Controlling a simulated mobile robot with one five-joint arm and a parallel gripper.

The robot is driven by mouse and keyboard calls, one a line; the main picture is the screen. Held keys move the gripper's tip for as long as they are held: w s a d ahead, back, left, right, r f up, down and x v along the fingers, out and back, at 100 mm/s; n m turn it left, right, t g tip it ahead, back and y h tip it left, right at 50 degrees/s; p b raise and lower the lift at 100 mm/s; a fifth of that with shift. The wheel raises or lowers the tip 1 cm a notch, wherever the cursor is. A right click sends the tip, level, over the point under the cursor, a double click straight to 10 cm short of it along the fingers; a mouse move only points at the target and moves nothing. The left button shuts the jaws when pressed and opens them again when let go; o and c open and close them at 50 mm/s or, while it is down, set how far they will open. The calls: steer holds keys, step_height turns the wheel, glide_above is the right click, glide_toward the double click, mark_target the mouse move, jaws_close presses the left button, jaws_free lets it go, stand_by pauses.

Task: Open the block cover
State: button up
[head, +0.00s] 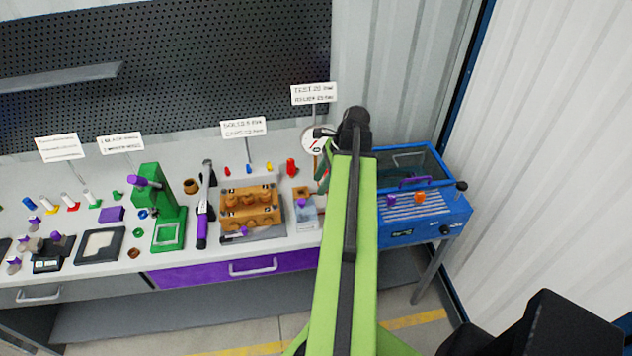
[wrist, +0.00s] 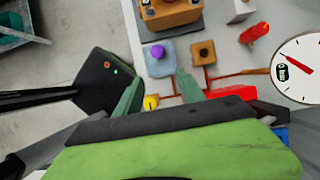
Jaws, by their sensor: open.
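A blue test box (head: 425,222) stands at the right end of the bench. Its clear, blue-framed cover (head: 425,160) has a purple handle (head: 415,182) and looks down. A tan pump block (head: 252,206) sits on a grey plate left of my arm. Part of it shows at the top of the wrist view (wrist: 172,14). I cannot tell for sure which one the block cover belongs to. My gripper (wrist: 160,78) is open and empty, its green fingers apart above the bench. In the head view my arm hides most of it.
A pressure gauge (wrist: 296,70) is close right of my gripper. A pale block with a purple knob (wrist: 157,55), a small brown block (wrist: 203,52) and a red part (wrist: 255,33) lie nearby. A green press (head: 168,205) stands farther left.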

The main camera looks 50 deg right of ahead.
steer(key=p+v, duration=0.8)
steer(key=v, duration=0.3)
steer(key=shift+r+p, duration=0.15)
steer(key=shift+p, duration=0.2)
steer(key=shift+s, duration=0.1)
steer(key=w+a+f+n+g+b, duration=0.1)
steer(key=w+a+f+n+b, duration=0.3)
steer(key=w+a, duration=0.65)
steer(key=w+a+f+n+g+b, duration=0.15)
steer(key=w+a+f+b, duration=0.45)
steer(key=a, duration=0.7)
steer(key=w+a+f+n+h+b, duration=0.1)
steer(key=a+f+n+b, duration=0.2)
steer(key=a+n, duration=0.7)
steer(key=w+a+f+n+h+b, duration=0.1)
steer(key=a+f+n, duration=0.4)
steer(key=a+n, duration=0.5)
steer(key=a+h+b, duration=0.1)
steer(key=a+b, duration=0.1)
steer(key=a, duration=0.1)
steer(key=shift+n, duration=0.35)
